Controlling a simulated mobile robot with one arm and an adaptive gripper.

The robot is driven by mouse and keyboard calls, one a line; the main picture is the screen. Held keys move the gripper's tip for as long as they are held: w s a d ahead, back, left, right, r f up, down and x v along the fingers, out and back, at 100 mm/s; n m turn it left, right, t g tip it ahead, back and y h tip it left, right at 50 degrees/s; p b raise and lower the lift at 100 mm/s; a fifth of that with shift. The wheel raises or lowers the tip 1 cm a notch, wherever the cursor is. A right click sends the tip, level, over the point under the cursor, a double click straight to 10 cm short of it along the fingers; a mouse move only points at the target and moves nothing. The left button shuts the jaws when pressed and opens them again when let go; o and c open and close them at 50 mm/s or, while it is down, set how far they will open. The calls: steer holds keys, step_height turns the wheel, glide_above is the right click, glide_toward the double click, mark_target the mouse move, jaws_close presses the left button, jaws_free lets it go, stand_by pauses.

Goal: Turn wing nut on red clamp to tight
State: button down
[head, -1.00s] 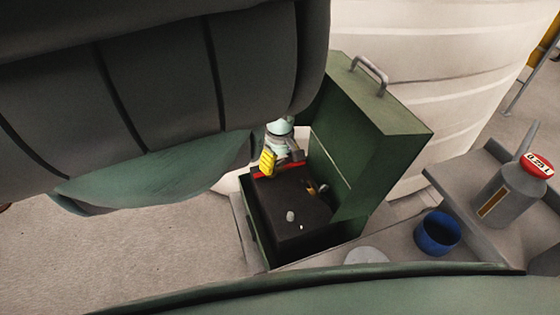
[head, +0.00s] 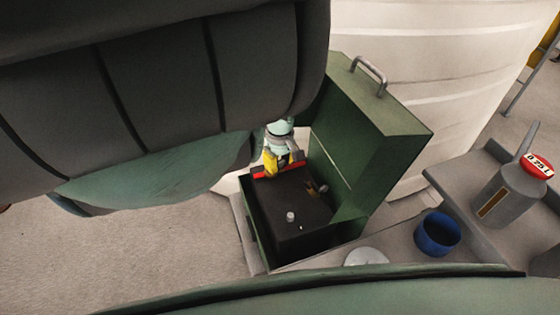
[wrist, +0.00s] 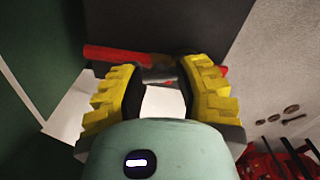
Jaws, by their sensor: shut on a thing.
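The red clamp (head: 262,172) lies at the far edge of the black battery top inside the green box; my gripper partly covers it. In the wrist view the red clamp (wrist: 118,57) crosses behind my fingertips, with a small red end past the right finger. My gripper (head: 276,163), with yellow-sided fingers, points down at the clamp. In the wrist view my gripper (wrist: 160,78) is shut on a small grey piece, the wing nut (wrist: 158,75), between the fingertips. The fingers hide most of the nut, so its wings and angle cannot be made out.
The green box's open lid (head: 375,120) stands close on the right. The black battery (head: 305,220) carries a pale post (head: 291,216) and a brass-coloured fitting (head: 317,188). A blue cup (head: 437,233) and a grey can (head: 506,195) stand farther right. A white tank (head: 430,60) is behind.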

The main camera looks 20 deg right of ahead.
steer(key=shift+m, duration=0.3)
steer(key=m, duration=0.3)
steer(key=shift+m+b, duration=0.3)
steer(key=m+b, duration=0.1)
steer(key=m, duration=0.9)
steer(key=shift+m+b, duration=0.3)
steer(key=shift+m, duration=0.1)
steer(key=m, duration=0.4)
steer(key=shift+m, duration=0.4)
steer(key=c, duration=0.5)
jaws_free()
steer(key=shift+c, duration=0.2)
